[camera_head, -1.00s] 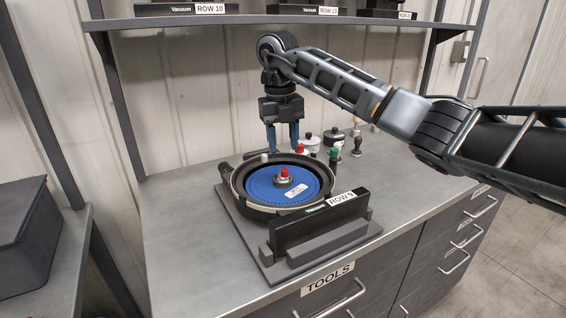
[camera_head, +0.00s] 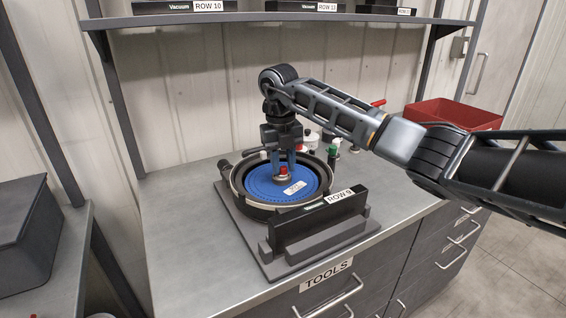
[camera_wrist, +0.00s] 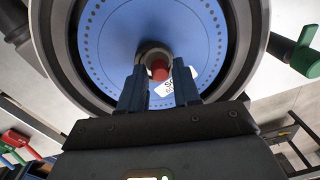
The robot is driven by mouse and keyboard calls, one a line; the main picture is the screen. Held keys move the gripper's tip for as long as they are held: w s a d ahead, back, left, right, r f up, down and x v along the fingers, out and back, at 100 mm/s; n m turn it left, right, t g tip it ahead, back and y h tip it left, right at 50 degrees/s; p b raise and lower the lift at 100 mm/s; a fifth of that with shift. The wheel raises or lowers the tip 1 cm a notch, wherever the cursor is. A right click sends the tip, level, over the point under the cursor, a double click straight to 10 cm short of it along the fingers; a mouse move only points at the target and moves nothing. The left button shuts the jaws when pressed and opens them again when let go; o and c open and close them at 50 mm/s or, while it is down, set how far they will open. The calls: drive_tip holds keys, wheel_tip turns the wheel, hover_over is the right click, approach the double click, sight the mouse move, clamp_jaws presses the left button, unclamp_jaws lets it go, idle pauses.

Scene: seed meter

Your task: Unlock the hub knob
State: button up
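The hub knob (camera_head: 283,172) is a small red knob at the centre of the blue seed disc (camera_head: 262,188), inside the round dark meter housing (camera_head: 233,183). In the wrist view the red knob (camera_wrist: 159,70) sits in a round hub, with a white label beside it on the disc. My gripper (camera_head: 284,167) points down over the hub. Its two blue fingers (camera_wrist: 160,75) are apart on either side of the knob, with gaps visible between them and it. Whether the fingertips reach down to knob height is hard to tell.
A black block labelled ROW 9 (camera_head: 335,200) stands in front of the housing on the grey base. A green-handled part (camera_wrist: 305,55) is on the housing's right side. A red bin (camera_head: 455,114) is at the back right. The bench at left is clear.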

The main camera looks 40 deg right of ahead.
clamp_jaws()
drive_tip(key=shift+n, duration=0.3)
drive_tip(key=n+b, duration=0.1)
drive_tip(key=n, duration=0.1)
drive_tip(key=shift+n, duration=0.3)
drive_tip(key=n+b, duration=0.1)
drive_tip(key=n, duration=0.2)
drive_tip(key=shift+n+b, duration=0.3)
drive_tip(key=shift+b, duration=0.05)
drive_tip(key=n+b, duration=0.3)
drive_tip(key=n, duration=0.3)
drive_tip(key=shift+t, duration=0.3)
drive_tip(key=shift+s+n+b, duration=0.1)
drive_tip(key=shift+n+b, duration=0.8)
drive_tip(key=shift+n, duration=1.6)
drive_tip(key=shift+r, duration=0.1)
